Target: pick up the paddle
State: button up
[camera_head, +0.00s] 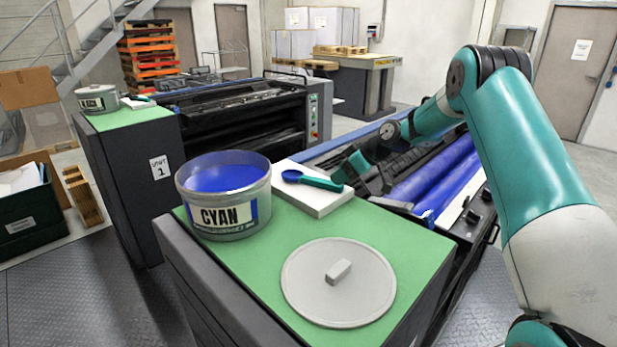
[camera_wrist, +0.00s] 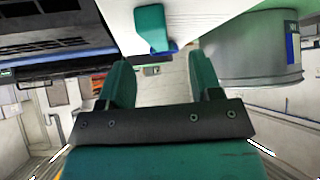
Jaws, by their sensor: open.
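The paddle (camera_head: 312,181) has a teal handle and a round blue head. It lies on a white slab (camera_head: 317,205) beside the open CYAN tin (camera_head: 229,214), its handle pointing right. My gripper (camera_head: 346,168) is just behind the handle end in the head view, partly hidden by its own arm. In the wrist view my gripper (camera_wrist: 160,72) is open and empty. The paddle's teal handle (camera_wrist: 151,28) shows just beyond the gap between the fingertips, apart from both fingers. Part of the paddle is out of that view.
A round grey lid (camera_head: 338,300) lies on the green top (camera_head: 262,262) in front. The tin of blue ink stands left of the slab. Blue rollers (camera_head: 432,180) lie to the right. Another tin (camera_head: 98,99) stands on the far unit.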

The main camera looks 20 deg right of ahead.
aim_at(330, 183)
jog(key=p+x, duration=0.2)
jog(key=x, duration=0.2)
jog(key=shift+w+f+p, duration=0.1)
jog(key=shift+w+p, duration=0.05)
jog(key=shift+p, duration=0.25)
jog(key=shift+w+a+f, duration=0.1)
jog(key=shift+w+f, duration=0.05)
jog(key=shift+f, duration=0.3)
jog(key=shift+f, duration=0.1)
jog(key=c, duration=1)
